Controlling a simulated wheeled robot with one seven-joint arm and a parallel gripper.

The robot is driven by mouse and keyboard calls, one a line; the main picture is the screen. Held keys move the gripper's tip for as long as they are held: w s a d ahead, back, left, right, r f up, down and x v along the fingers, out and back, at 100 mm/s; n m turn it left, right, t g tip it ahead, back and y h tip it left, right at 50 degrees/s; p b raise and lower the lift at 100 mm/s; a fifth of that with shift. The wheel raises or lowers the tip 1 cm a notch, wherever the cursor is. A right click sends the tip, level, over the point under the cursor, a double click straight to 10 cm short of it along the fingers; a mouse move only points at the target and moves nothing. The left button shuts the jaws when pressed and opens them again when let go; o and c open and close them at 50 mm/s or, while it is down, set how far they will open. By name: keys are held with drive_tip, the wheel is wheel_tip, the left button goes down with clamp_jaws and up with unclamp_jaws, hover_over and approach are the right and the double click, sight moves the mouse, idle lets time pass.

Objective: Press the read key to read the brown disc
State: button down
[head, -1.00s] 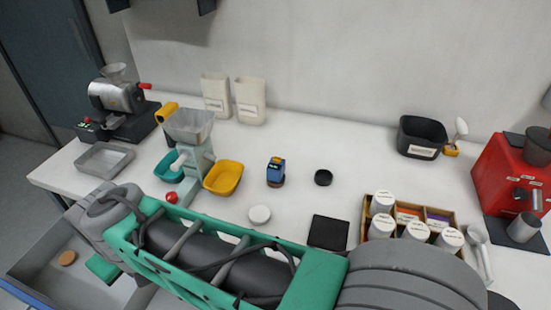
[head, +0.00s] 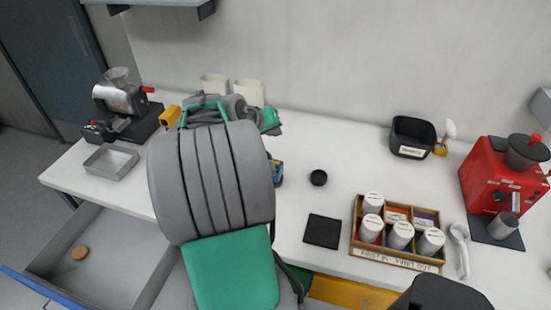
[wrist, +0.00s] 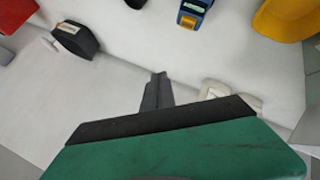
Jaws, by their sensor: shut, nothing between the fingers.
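A small blue reader (wrist: 192,12) stands at the top edge of the wrist view, with an orange-yellow key (wrist: 187,22) and a pale display on it. In the head view my arm hides most of the reader (head: 278,172), and only its right side shows. I cannot see a brown disc under it now. A round brown disc (head: 80,252) lies in the open drawer at lower left. My gripper (wrist: 158,78) is shut and empty, above the worktop near the wall and apart from the reader.
Cream canisters (wrist: 215,90) stand close beside my gripper at the wall. A small black cup (head: 318,177), a black pad (head: 322,231) and a wooden jar rack (head: 352,243) are to the right. The worktop between cup and black bin (head: 411,136) is clear.

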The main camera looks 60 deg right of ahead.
sight(274, 163)
drive_tip(key=shift+a, duration=0.1)
wheel_tip(274, 163, down, 9)
drive_tip(key=b, duration=0.6)
drive_tip(key=shift+w, duration=0.1)
idle(1.8)
drive_tip(key=shift+f+b, duration=0.3)
drive_tip(key=shift+f, duration=0.05)
drive_tip(key=shift+f+b, duration=0.4)
drive_tip(key=shift+f, duration=0.05)
idle(0.5)
drive_tip(key=shift+r, duration=0.15)
drive_tip(key=shift+r+p, duration=0.55)
drive_tip(key=shift+r, duration=0.15)
